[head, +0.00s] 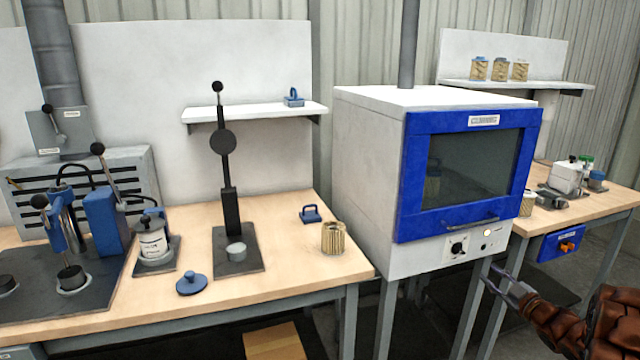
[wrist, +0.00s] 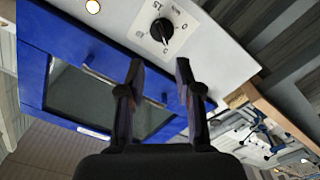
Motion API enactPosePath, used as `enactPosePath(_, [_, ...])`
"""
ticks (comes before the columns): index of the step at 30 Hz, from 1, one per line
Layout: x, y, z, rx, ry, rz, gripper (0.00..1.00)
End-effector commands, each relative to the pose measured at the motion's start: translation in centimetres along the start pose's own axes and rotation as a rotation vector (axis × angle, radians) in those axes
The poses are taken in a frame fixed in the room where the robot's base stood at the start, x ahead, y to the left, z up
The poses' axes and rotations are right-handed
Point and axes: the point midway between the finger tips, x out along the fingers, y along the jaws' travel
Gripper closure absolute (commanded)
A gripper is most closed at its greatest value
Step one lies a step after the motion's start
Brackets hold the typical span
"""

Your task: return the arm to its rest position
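My gripper (head: 503,284) is at the lower right of the head view, in front of the oven's lower right side and below its control panel. In the wrist view its two fingers (wrist: 160,70) stand apart with nothing between them. My arm, brown and jointed, enters from the lower right corner. The white oven (head: 370,130) has a blue-framed door (head: 404,180) that looks shut. The oven's dark knob (head: 457,248) also shows beyond the fingers in the wrist view (wrist: 162,31). The gripper appears to touch nothing.
A pleated cartridge (head: 333,238) stands on the left bench (head: 290,262), near a press (head: 231,205) and a blue lid (head: 192,284). The right bench (head: 570,213) carries small equipment and a blue box (head: 562,243) on its front. Several cartridges stand on the right shelf (head: 550,87).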

Motion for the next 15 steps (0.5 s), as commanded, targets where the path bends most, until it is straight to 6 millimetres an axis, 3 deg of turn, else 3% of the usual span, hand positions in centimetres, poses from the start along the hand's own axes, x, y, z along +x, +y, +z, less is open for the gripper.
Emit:
enactPosePath(9, [2.0,3.1,-3.8,-0.02,-0.266,0.042,0.66])
enactPosePath(15, [1.4,4.3,-6.7,0.007,-0.466,0.087,0.66])
